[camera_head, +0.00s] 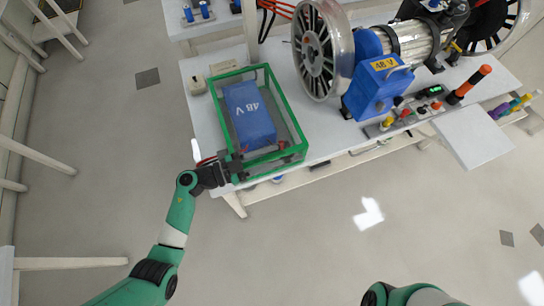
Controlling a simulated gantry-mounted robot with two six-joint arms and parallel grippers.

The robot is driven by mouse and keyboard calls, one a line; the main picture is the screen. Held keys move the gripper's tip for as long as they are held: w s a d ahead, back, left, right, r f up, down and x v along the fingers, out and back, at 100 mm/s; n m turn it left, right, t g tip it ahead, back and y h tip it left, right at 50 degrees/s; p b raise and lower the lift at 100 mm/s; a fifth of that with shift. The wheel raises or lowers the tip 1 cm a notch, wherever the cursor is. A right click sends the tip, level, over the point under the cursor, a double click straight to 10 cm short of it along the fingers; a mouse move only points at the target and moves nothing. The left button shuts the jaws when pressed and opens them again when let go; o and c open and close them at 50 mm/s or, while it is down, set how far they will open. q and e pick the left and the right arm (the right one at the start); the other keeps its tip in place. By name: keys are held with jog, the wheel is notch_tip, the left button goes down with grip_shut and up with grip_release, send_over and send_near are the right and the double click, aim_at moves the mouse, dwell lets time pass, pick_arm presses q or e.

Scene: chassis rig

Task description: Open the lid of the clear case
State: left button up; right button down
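The clear case (288,106) has a green frame and see-through walls, and stands at the left end of the white table. Its lid looks down, though the clear panel is hard to make out. A blue battery marked 48 V (249,112) lies inside it. My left gripper (236,166) is at the case's near left corner, touching or very close to the green frame. Its fingers are dark and small there, so I cannot tell whether they are open or shut. My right arm shows only at the bottom edge, and its gripper is out of view.
The white table (215,120) also holds a wheel (324,48) and a motor with a blue 48 V box (378,88) right of the case. The floor in front is clear.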

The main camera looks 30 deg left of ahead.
pick_arm(q)
jog(key=shift+w+d, duration=0.2)
grip_shut()
dwell(1.3)
